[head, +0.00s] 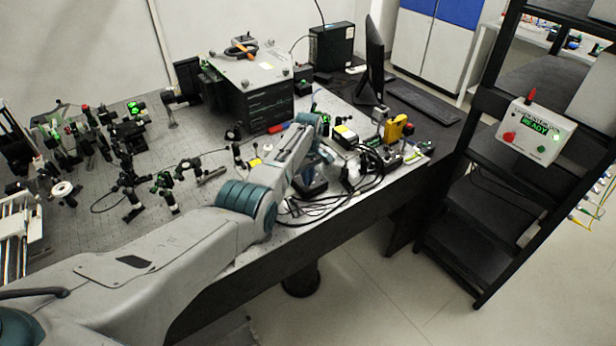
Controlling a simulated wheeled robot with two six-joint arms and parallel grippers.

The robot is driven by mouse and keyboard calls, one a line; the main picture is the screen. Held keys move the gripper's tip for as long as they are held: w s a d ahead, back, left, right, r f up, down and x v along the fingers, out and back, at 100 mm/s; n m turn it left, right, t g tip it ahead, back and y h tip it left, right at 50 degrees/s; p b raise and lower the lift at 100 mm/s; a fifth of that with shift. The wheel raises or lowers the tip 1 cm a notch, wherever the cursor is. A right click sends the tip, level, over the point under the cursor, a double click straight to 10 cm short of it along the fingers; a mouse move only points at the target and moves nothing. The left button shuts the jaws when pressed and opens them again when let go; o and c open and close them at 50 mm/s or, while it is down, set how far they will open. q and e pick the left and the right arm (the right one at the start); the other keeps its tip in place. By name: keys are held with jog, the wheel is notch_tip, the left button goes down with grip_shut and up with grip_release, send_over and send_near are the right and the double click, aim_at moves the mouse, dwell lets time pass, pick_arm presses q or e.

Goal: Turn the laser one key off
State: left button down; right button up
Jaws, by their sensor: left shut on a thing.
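My left arm reaches in from the left across the bench's front edge. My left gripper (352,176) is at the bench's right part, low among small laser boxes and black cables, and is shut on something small. The laser one key is too small and too covered by the gripper to make out, and I cannot see which way it is turned. My right gripper is not in view.
Black cables (372,188) loop around the gripper near the front edge. A large dark instrument (262,105) stands behind the arm. A yellow device (396,128) and a monitor (374,62) are beyond. Optics fill the left. A control box reading READY (536,131) is on the right rack.

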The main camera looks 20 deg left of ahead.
pick_arm(q)
jog(key=shift+w+r, duration=0.15)
jog(key=shift+r, duration=0.05)
jog(key=c, duration=1.6)
grip_release()
notch_tip(320, 180, up, 11)
jog(key=b, duration=0.3)
jog(key=shift+f, duration=0.15)
